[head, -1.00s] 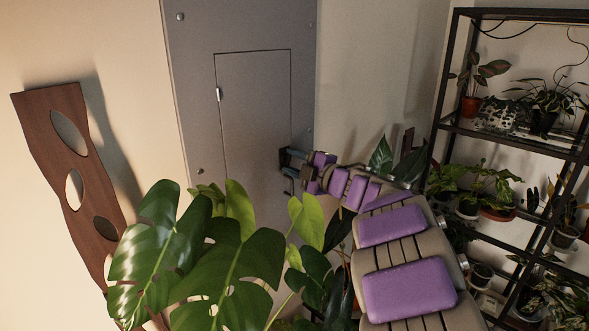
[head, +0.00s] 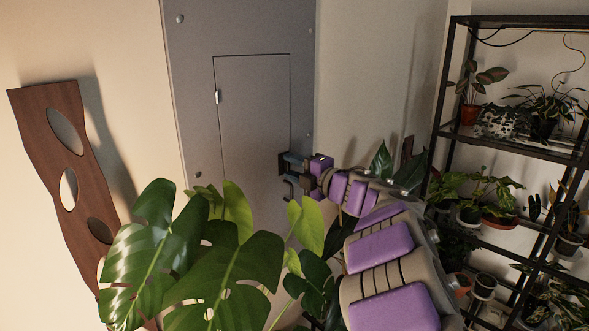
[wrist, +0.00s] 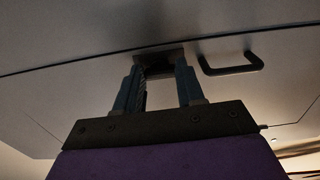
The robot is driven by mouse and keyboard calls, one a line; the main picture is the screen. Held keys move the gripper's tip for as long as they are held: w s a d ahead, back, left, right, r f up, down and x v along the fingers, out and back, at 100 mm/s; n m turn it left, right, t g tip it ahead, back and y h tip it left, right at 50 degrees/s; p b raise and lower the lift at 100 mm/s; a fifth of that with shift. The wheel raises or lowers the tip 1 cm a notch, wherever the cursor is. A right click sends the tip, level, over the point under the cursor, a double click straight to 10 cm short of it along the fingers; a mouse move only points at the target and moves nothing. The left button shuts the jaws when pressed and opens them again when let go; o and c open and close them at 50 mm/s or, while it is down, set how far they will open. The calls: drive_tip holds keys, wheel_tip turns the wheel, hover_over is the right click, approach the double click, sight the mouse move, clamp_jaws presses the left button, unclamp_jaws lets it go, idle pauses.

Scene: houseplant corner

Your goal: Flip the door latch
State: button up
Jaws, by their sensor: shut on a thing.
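The grey cabinet door (head: 250,125) is closed, flush with its frame. The dark latch (wrist: 160,57) is at the door's right edge, mostly covered by my fingers in the head view. My gripper (head: 291,163) has its blue-grey fingers at the latch. In the wrist view my gripper (wrist: 158,72) has a finger on each side of the latch and is shut on it. A dark bar handle (wrist: 231,65) is just to the right of the fingers in the wrist view; the handle also shows below them in the head view (head: 290,187).
A large-leaved monstera (head: 205,265) stands in front of the cabinet, below and left of my arm. A black shelf rack (head: 513,145) with potted plants is on the right. A wavy wooden panel with holes (head: 55,120) leans at the left wall.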

drive_tip(key=shift+f, duration=0.3)
drive_tip(key=o, duration=0.9)
drive_tip(key=shift+a, duration=0.1)
drive_tip(key=shift+o, duration=0.7)
drive_tip(key=shift+r, duration=0.15)
drive_tip(key=p+v, duration=0.3)
drive_tip(key=v, duration=1.4)
